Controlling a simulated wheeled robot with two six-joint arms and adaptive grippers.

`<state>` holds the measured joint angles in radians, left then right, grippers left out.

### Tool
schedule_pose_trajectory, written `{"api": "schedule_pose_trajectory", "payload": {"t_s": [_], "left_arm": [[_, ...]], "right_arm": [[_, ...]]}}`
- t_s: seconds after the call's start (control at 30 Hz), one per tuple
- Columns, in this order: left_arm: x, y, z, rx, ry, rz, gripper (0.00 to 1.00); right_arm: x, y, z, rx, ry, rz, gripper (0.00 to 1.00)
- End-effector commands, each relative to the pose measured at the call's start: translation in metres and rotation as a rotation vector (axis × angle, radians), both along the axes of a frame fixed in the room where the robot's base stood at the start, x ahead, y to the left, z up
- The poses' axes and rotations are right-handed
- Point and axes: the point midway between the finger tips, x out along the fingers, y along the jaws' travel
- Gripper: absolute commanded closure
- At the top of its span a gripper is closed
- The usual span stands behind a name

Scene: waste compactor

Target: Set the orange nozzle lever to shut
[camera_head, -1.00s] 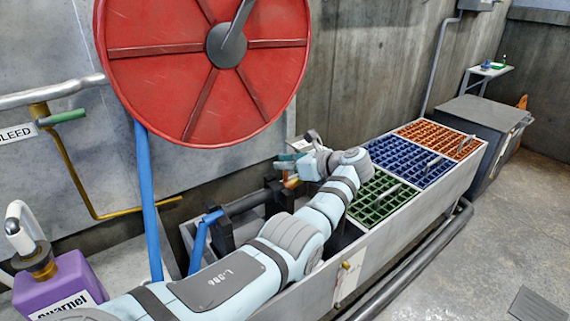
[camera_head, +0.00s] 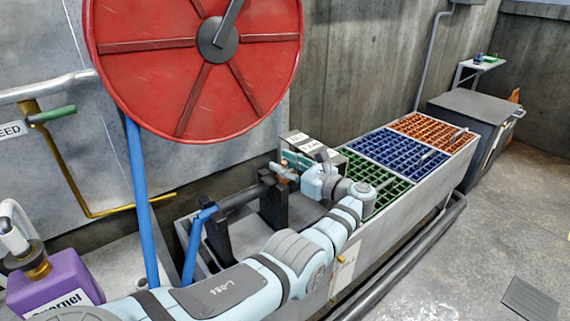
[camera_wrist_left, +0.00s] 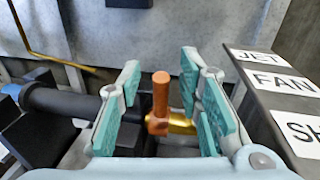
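The orange nozzle lever (camera_wrist_left: 160,98) stands upright in the left wrist view, on a brass nozzle piece (camera_wrist_left: 181,123) at the end of a dark pipe (camera_wrist_left: 65,103). My left gripper (camera_wrist_left: 163,100) is open, with one teal-padded finger on each side of the lever. Gaps show between lever and pads. In the head view my left gripper (camera_head: 287,170) is at the far end of the dark pipe and largely hides the lever. A grey label box (camera_wrist_left: 285,100) to the right reads JET, FAN and a partly cut-off SH label. My right gripper is not in view.
A big red reel (camera_head: 190,75) hangs on the wall above the pipe. Black supports (camera_head: 272,208) hold the pipe over the trough. Green (camera_head: 375,183), blue and orange grates lie right of my arm. A purple jug (camera_head: 55,285) stands at lower left.

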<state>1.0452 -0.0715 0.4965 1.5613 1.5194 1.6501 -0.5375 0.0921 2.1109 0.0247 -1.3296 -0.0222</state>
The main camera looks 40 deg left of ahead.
Motion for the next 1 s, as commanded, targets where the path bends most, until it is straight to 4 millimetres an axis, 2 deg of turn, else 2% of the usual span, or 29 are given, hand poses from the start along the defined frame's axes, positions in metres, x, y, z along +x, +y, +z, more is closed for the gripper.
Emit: {"api": "schedule_pose_trajectory", "payload": {"t_s": [0.17, 0.4, 0.5, 1.0], "left_arm": [[0.000, -0.008, 0.000, -0.001, 0.000, -0.002, 0.68], [-0.006, -0.058, 0.002, -0.001, 0.001, -0.002, 0.68], [-0.008, -0.071, 0.002, -0.001, 0.001, -0.001, 0.68], [-0.009, -0.075, 0.002, 0.000, 0.000, 0.000, 0.68]], "right_arm": [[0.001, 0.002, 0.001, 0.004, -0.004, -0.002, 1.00], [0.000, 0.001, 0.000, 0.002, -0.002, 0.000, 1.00], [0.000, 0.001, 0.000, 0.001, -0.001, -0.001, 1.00], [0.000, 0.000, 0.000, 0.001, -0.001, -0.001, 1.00]]}}
